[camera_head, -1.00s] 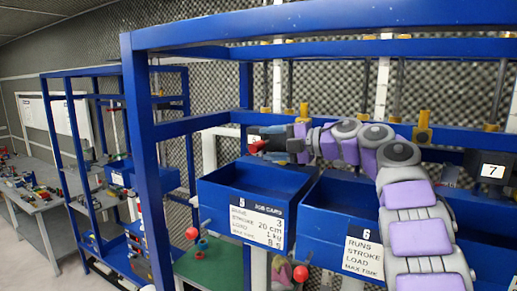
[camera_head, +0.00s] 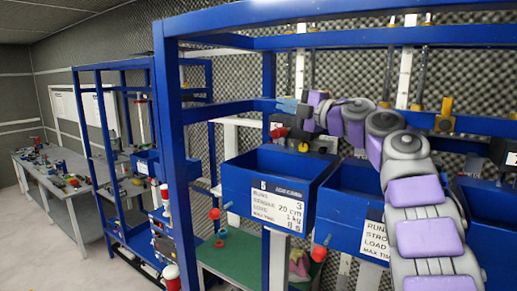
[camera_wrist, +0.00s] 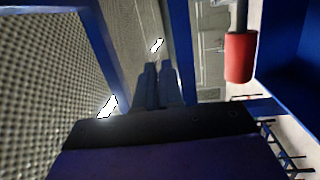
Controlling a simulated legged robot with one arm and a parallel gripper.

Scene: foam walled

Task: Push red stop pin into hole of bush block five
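A red stop pin (camera_head: 279,132), a short red cylinder, sticks out beside a small number plate above the blue bin marked 5. A dark block (camera_head: 311,140) behind it appears to be bush block five; its hole is not visible. In the wrist view the red pin (camera_wrist: 240,57) is at upper right, on a dark rod, apart from the fingers. My gripper (camera_head: 288,106) is just above the pin in the head view. Its two blue fingers (camera_wrist: 158,80) lie close together in the wrist view, with nothing seen between them. How deep the pin sits cannot be told.
Blue bin 5 (camera_head: 238,184) is below my gripper, with another bin (camera_head: 349,215) to its right. A blue frame post (camera_head: 174,150) stands to the left. Red knobs (camera_head: 319,254) stick out lower down. A yellow fitting (camera_head: 445,115) sits on the right.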

